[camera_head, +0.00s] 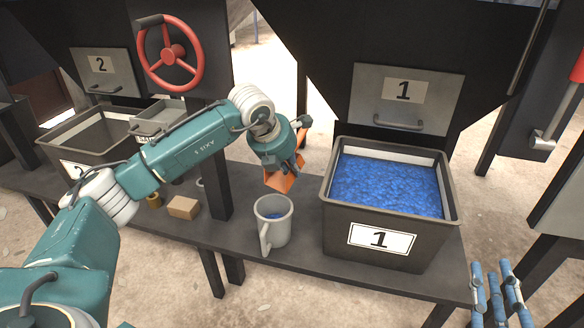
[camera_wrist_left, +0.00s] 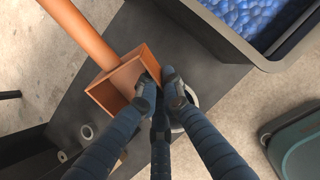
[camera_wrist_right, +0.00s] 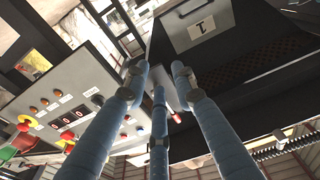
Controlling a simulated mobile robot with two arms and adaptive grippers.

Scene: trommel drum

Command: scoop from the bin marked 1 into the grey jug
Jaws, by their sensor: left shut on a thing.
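The bin marked 1 (camera_head: 335,228) stands on the bench at the right, full of blue granules (camera_head: 387,183). The grey jug (camera_head: 272,232) stands upright left of it, with some blue granules inside. My left gripper (camera_head: 293,162) is shut on the orange scoop (camera_head: 283,180), which it holds above and behind the jug. In the left wrist view the scoop (camera_wrist_left: 120,82) looks empty and is tilted; the fingers hide most of the jug. My right gripper (camera_head: 492,272) is open and empty at the lower right, away from the bench objects.
The bin marked 2 (camera_head: 62,150) stands at the left, with a grey tray (camera_head: 150,122) beside it. A small cardboard-brown block (camera_head: 183,207) lies on the bench. A black post (camera_head: 212,170) rises between the block and the jug. A red handwheel (camera_head: 172,55) is behind.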

